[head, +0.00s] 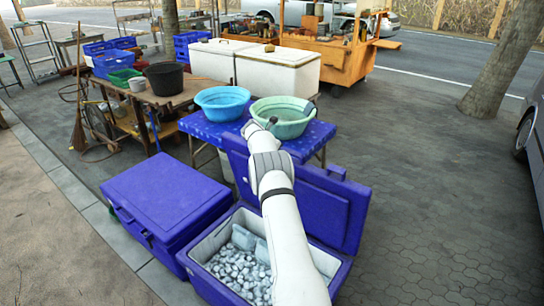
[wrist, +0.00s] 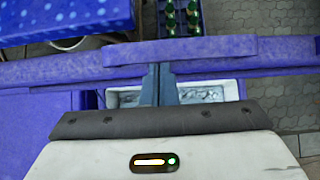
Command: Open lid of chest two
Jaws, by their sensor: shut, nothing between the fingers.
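Two blue chests stand side by side in the head view. The left chest (head: 165,200) has its lid down. The right chest (head: 200,275) is open, its lid (head: 338,205) raised and tilted back, with ice (head: 240,268) inside. I cannot tell from markings which is chest two. My arm reaches over the open chest, and my gripper's fingers do not show clearly in the head view. In the wrist view my gripper (wrist: 157,68) is shut and empty, its tips close to a blue lid edge (wrist: 210,48); I cannot tell whether they touch. Part of the ice shows behind the fingers.
A blue spotted table (head: 215,133) with a blue basin (head: 222,101) and a green basin (head: 284,118) stands behind the chests. White chests (head: 277,70) are farther back. Green bottles (wrist: 170,18) in a crate show in the wrist view.

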